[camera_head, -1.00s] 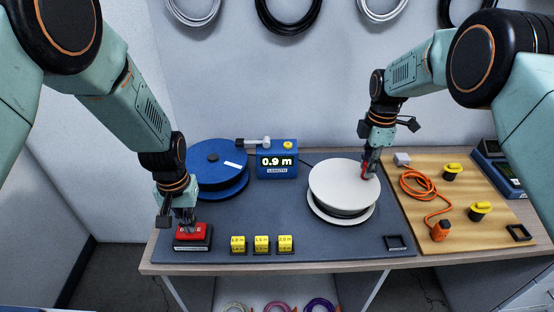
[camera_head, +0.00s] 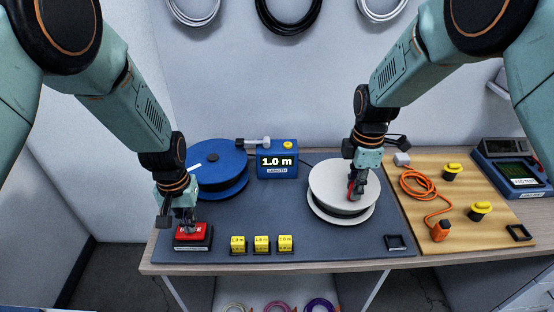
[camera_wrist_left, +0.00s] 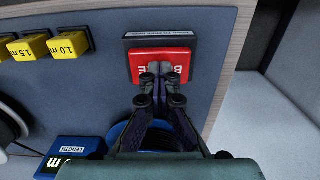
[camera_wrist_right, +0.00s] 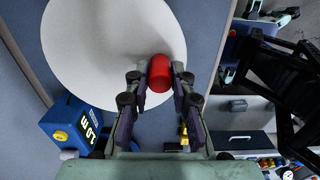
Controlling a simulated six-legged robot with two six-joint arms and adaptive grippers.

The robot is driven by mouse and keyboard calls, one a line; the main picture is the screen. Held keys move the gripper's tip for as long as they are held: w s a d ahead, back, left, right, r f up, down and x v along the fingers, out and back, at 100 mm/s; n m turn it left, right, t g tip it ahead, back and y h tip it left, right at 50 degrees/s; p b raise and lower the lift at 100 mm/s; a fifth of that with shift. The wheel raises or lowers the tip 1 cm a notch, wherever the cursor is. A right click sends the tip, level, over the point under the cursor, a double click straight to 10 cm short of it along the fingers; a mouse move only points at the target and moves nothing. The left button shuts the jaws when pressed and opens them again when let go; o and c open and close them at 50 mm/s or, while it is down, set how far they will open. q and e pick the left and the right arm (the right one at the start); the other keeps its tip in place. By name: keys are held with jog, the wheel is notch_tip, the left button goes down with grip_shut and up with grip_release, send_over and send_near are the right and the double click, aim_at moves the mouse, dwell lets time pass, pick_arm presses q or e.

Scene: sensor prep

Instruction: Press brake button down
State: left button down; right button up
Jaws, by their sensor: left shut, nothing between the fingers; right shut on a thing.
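The red brake button (camera_head: 192,230) sits on a dark base at the front left of the mat, and it also shows in the left wrist view (camera_wrist_left: 145,64). My left gripper (camera_head: 184,222) is shut and empty, its tips at the button's top face; whether the button is pressed down I cannot tell. My right gripper (camera_head: 353,192) is shut on a red handle (camera_wrist_right: 159,73) on the white reel (camera_head: 325,181). The blue length counter (camera_head: 277,171) reads 1.0 m.
A blue reel (camera_head: 217,183) stands behind the button. Several yellow length blocks (camera_head: 261,243) stand along the mat's front. A wooden board (camera_head: 470,235) at right holds an orange cable (camera_head: 412,187) and yellow-topped parts. A dark device (camera_head: 510,170) stands at the far right.

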pick_arm(q)
jog(key=shift+s+f, duration=0.1)
pick_arm(e)
jog(key=o, duration=1)
jog(key=shift+r, duration=4)
pick_arm(q)
jog(key=shift+r, duration=3.6)
